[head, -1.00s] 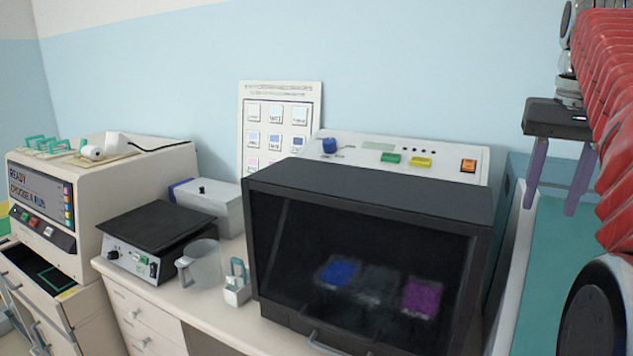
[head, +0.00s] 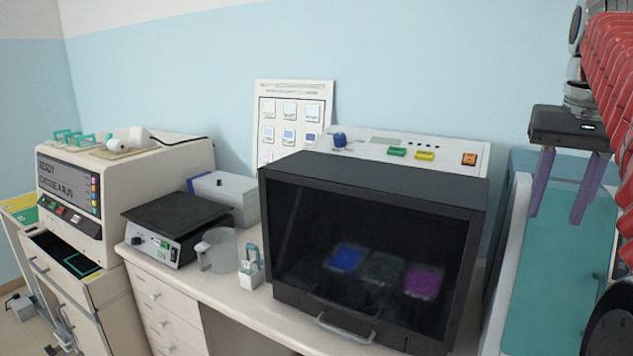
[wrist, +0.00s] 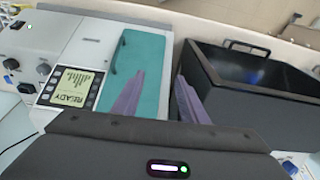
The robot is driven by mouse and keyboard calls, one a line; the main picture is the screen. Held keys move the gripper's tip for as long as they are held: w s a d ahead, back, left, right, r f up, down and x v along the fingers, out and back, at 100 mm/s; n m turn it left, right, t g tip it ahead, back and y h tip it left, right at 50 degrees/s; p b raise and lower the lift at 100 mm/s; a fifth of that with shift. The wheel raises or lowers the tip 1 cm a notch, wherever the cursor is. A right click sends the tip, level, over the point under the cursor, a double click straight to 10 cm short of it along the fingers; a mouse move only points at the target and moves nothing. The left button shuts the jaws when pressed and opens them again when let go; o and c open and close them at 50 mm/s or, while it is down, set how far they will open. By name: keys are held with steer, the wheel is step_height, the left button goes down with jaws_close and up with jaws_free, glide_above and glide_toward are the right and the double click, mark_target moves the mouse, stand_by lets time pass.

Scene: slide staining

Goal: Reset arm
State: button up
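My gripper (head: 562,186) hangs at the right of the head view, pointing down, with its two purple fingers apart and nothing between them. In the wrist view the fingers of my gripper (wrist: 155,95) are also spread and empty. Below and beyond them is a white machine with a teal lid (wrist: 140,62) and a small screen reading READY (wrist: 72,87). The teal surface (head: 560,265) also shows behind the fingers in the head view. My red arm covering fills the right edge of the head view.
A dark cabinet (head: 375,172) with a glass front holds blue and purple items. Left of it stand a small white holder (head: 251,277), a clear jug (head: 216,250), a black-topped plate device (head: 177,213) and a machine with an open drawer (head: 70,262). A chart (head: 291,90) leans on the wall.

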steer(key=s+a+f+n+t, duration=0.2)
steer(key=s+a+f, duration=0.3)
steer(key=a+f, duration=0.7)
steer(key=s+a+f+n+t+y, duration=0.1)
steer(key=s+a+f+n, duration=0.3)
steer(key=a+f, duration=0.9)
step_height(320, 180, down, 2)
steer(key=shift+s+a+f+t, duration=0.25)
steer(key=shift+s+t, duration=0.25)
steer(key=shift+s, duration=0.5)
steer(key=shift+c, duration=0.5)
